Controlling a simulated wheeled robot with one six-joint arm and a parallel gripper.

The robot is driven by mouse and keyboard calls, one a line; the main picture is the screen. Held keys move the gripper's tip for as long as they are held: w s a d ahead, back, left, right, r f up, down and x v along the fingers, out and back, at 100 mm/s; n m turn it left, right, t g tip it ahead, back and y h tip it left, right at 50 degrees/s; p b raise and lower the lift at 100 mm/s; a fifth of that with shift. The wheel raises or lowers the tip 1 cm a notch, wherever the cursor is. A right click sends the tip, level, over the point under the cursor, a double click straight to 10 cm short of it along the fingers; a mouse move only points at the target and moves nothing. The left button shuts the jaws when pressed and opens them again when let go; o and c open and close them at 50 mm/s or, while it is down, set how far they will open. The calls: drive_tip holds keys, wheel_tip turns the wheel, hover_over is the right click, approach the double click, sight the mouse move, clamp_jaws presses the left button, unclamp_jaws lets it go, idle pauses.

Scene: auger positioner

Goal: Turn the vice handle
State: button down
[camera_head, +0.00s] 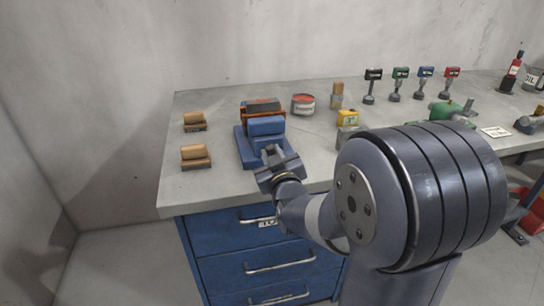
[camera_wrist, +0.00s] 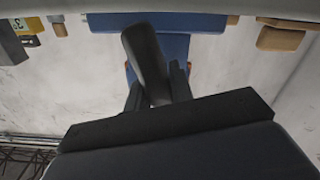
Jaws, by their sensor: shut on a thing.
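The blue vice (camera_head: 247,148) stands near the left front of the workbench, and its blue body fills the top middle of the wrist view (camera_wrist: 183,45). My gripper (camera_head: 274,158) is at the front of the vice. In the wrist view, my gripper (camera_wrist: 158,88) is shut on the dark vice handle (camera_wrist: 144,50). The handle is a dark bar, tilted in that view, with its lower part between the fingers. In the head view my gripper hides most of the handle.
Two wooden blocks (camera_head: 195,153) lie left of the vice. A round tin (camera_head: 303,104) and a yellow item (camera_head: 347,118) stand behind and to the right. Several coloured tools line the back. Blue drawers (camera_head: 235,235) are below the bench (camera_head: 220,190).

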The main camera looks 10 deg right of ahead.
drive_tip(key=shift+d+f+m+b, duration=0.1)
drive_tip(key=shift+f+m+b, duration=0.1)
drive_tip(key=shift+m+b, duration=0.85)
drive_tip(key=m+b, duration=0.4)
drive_tip(key=shift+d, duration=0.2)
drive_tip(key=m+b, duration=0.2)
drive_tip(key=m, duration=0.1)
drive_tip(key=shift+d+m+b, duration=0.15)
drive_tip(key=shift+m+b, duration=0.2)
drive_tip(key=shift+d+m+b, duration=0.15)
drive_tip(key=shift+m+b, duration=0.55)
drive_tip(key=shift+m, duration=0.9)
drive_tip(key=c, duration=2.2)
unclamp_jaws()
drive_tip(key=c, duration=2.2)
unclamp_jaws()
drive_tip(key=c, duration=1.2)
unclamp_jaws()
drive_tip(key=shift+c, duration=0.2)
